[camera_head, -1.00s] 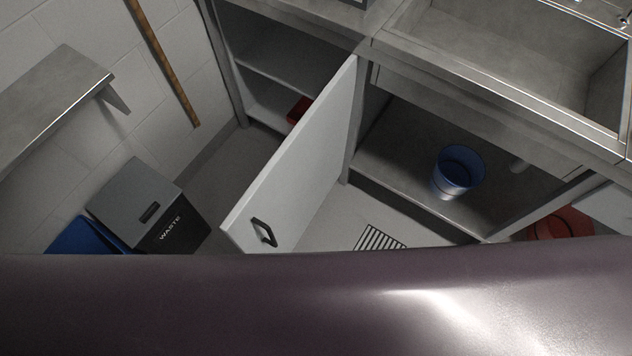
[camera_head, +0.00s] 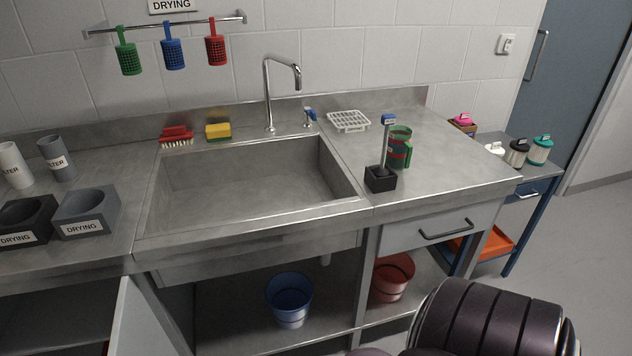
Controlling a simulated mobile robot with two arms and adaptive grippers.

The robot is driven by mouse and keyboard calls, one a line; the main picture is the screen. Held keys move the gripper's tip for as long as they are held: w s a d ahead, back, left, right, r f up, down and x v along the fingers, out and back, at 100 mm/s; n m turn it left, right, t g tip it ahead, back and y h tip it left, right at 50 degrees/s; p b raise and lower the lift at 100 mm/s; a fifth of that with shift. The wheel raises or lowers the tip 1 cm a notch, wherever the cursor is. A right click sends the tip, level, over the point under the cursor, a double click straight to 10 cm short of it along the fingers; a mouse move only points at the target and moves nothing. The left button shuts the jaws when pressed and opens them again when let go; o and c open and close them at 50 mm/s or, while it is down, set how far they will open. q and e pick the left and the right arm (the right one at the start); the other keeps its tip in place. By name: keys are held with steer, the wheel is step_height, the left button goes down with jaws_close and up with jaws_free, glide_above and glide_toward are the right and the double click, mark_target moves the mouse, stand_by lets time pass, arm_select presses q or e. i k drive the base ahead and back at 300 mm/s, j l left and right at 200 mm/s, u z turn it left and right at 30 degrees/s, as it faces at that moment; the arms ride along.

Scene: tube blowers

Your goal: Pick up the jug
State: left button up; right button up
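The jug (camera_head: 400,146) appears to be the green cup-like vessel with a green handle and red showing on its side. It stands upright on the steel counter (camera_head: 455,150) to the right of the sink. A black holder (camera_head: 380,179) with an upright blue-topped tool stands close in front of it, to its left. Neither of my grippers is in view. A dark rounded part, probably mine, fills the bottom right of the view, well below the jug.
A white rack (camera_head: 349,121) lies behind the jug. The sink (camera_head: 250,180) with a tall tap (camera_head: 268,95) is to the left. A side table (camera_head: 527,172) with several lidded jars is at right. Below are blue (camera_head: 290,301) and red (camera_head: 391,279) buckets and an open cabinet door (camera_head: 145,318).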

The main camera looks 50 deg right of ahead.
mark_target(399, 149)
steer(key=z, duration=2.1)
